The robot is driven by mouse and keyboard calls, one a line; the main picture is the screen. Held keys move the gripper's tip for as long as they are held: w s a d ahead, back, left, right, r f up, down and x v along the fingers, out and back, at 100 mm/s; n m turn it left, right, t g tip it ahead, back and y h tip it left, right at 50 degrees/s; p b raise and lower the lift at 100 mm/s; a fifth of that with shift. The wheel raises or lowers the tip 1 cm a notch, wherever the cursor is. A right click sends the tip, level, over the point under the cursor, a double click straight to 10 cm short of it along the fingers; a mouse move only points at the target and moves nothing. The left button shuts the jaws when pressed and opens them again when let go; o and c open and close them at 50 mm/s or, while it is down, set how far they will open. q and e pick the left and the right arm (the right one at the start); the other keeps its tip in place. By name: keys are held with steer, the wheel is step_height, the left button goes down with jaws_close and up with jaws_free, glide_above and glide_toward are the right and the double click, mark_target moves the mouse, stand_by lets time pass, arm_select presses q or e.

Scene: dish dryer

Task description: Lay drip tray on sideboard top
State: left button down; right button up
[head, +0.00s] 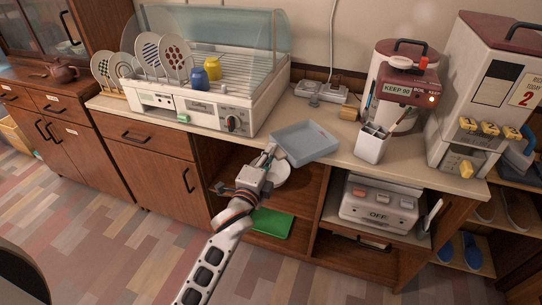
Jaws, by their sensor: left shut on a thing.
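The drip tray (306,142) is a shallow grey-blue rectangular tray. It is over the front part of the sideboard top (340,158), right of the dish dryer. I cannot tell whether its underside touches the top. My left gripper (268,155) is shut on the tray's near left edge, with the arm reaching up from below. My right gripper is not in the head view.
The dish dryer (205,105), with plates and two cups, stands left of the tray. A white holder (371,144), a KEEP 90 urn (402,85) and a dispenser (485,95) stand to the right. A power strip (322,92) lies behind. Open shelves below hold a green tray (272,223) and a white machine (379,204).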

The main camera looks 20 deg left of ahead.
arm_select(q)
steer(key=c, duration=2.6)
jaws_free()
steer(key=shift+f, duration=0.5)
steer(key=o, duration=0.4)
steer(key=shift+o, duration=0.2)
steer(key=shift+r, duration=0.1)
